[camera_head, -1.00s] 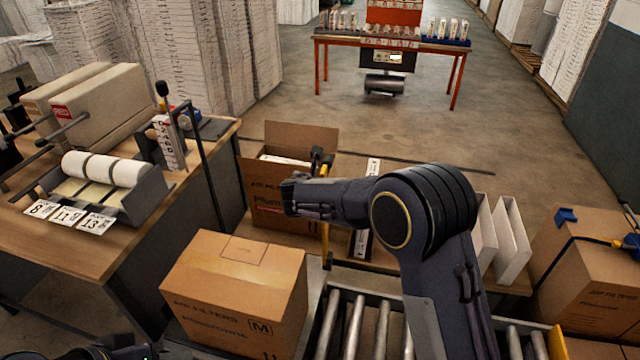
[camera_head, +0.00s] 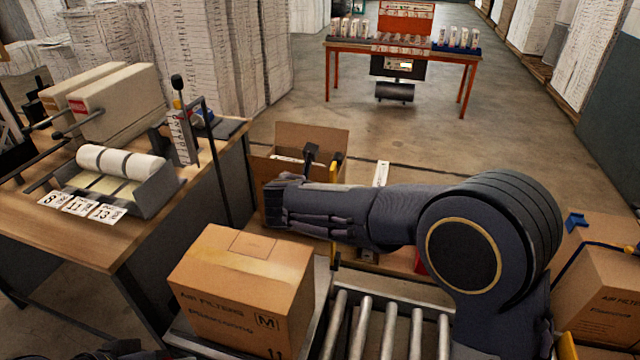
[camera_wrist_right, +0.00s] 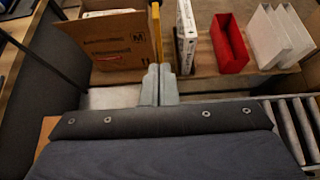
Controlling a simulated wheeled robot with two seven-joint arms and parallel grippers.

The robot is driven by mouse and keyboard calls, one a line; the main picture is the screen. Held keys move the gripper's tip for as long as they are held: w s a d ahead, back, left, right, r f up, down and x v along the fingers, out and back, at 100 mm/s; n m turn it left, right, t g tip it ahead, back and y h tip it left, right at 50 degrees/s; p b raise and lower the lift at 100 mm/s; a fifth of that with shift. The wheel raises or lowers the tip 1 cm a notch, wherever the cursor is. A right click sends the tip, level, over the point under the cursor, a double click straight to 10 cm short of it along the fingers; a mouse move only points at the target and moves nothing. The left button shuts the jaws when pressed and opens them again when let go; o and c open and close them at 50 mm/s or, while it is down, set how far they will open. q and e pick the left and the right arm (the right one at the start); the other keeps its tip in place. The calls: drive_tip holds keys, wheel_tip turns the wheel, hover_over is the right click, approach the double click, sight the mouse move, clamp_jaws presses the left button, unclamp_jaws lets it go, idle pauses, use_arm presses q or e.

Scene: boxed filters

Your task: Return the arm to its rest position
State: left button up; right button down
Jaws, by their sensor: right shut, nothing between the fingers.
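My right arm (camera_head: 340,212) reaches in from the right above the roller conveyor, its end left of centre in the head view. In the right wrist view my right gripper (camera_wrist_right: 159,84) is shut, its two grey fingers together with nothing between them. Its tips appear in front of a yellow post (camera_wrist_right: 156,35), beside an open carton (camera_wrist_right: 110,45). I cannot tell from this view whether they touch the post. In the head view the fingers are not clearly seen. A dark part of me shows at the bottom left edge; no left gripper can be made out.
A closed carton (camera_head: 245,290) stands just below my forearm. The roller conveyor (camera_head: 385,330) runs beside it. A workbench (camera_head: 140,230) with a label roll stands left. A red bin (camera_wrist_right: 229,48) and white panels (camera_wrist_right: 275,38) are behind the conveyor. An orange table (camera_head: 400,48) stands far back.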

drive_tip(key=s+d+m+g+y, duration=0.2)
drive_tip(key=s+d+m+g, duration=0.4)
drive_tip(key=s+d+m, duration=1.2)
drive_tip(key=s+f+m+y, duration=0.3)
drive_tip(key=s+m+y, duration=0.2)
drive_tip(key=s+m, duration=1.1)
drive_tip(key=shift+s+d, duration=0.25)
drive_tip(key=shift+s, duration=0.8)
